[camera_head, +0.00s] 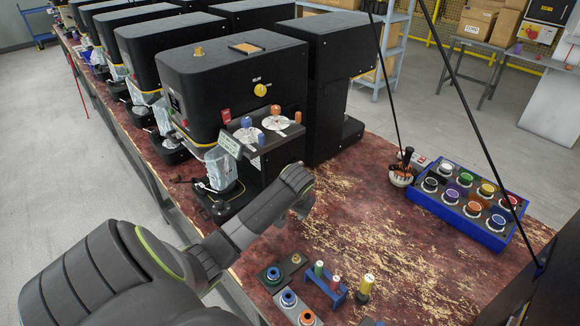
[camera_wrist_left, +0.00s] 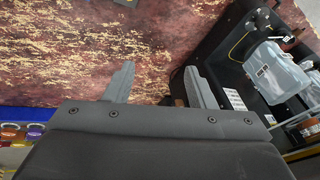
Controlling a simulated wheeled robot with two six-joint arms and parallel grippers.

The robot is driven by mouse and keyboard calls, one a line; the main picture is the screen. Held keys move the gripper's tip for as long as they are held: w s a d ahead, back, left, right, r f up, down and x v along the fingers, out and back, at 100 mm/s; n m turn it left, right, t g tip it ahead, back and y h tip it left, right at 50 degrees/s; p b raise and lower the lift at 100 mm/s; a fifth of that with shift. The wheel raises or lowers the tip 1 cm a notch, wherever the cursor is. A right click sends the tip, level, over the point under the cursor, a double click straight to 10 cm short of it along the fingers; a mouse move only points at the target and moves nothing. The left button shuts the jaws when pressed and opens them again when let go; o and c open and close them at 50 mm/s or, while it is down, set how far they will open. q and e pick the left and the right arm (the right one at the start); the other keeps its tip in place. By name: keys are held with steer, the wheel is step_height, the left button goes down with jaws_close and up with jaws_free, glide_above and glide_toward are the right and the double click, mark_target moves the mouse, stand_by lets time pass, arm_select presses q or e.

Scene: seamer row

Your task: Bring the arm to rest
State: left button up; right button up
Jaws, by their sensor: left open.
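My left arm comes in from the lower left of the head view and reaches over the worn red bench top (camera_head: 390,235). Its gripper (camera_head: 302,208) is partly hidden by the wrist and hangs in front of the nearest black seamer (camera_head: 225,80). In the left wrist view the two grey fingers of my left gripper (camera_wrist_left: 160,85) stand apart. Nothing shows between them but the bench surface. The seamer's base with a clear plastic cover (camera_wrist_left: 280,70) lies just right of the fingers there. My right gripper is not in view.
A blue tray (camera_head: 452,217) of several colored round pieces stands at the right. A small blue rack (camera_head: 325,286) and colored parts sit at the bench's near edge. More seamers (camera_head: 150,50) line the left. The middle bench is clear. Thin black lines cross the right side.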

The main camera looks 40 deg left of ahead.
arm_select(q)
steer(key=shift+s+d+f, duration=0.35)
steer(key=shift+s+f, duration=0.15)
steer(key=shift+s, duration=0.05)
steer(key=shift+f, duration=0.1)
steer(key=s+d+m+h, duration=0.1)
steer(key=s+d, duration=0.3)
steer(key=s, duration=0.5)
steer(key=s+d+m, duration=0.1)
steer(key=s+d, duration=0.3)
steer(key=s, duration=0.5)
steer(key=s+d+h, duration=0.1)
steer(key=s+d, duration=0.4)
steer(key=s, duration=0.4)
step_height(320, 180, down, 30)
steer(key=a+b, duration=0.2)
steer(key=b, duration=0.5)
steer(key=s+f+b, duration=0.3)
steer(key=s+f, duration=0.4)
steer(key=f, duration=0.4)
steer(key=s+d+f+g+b, duration=0.1)
steer(key=s+f+b, duration=0.2)
steer(key=s+f, duration=0.5)
step_height(320, 180, down, 4)
steer(key=shift+d+f+g+h, duration=0.1)
steer(key=shift+d+g+h, duration=0.2)
steer(key=shift+h, duration=0.1)
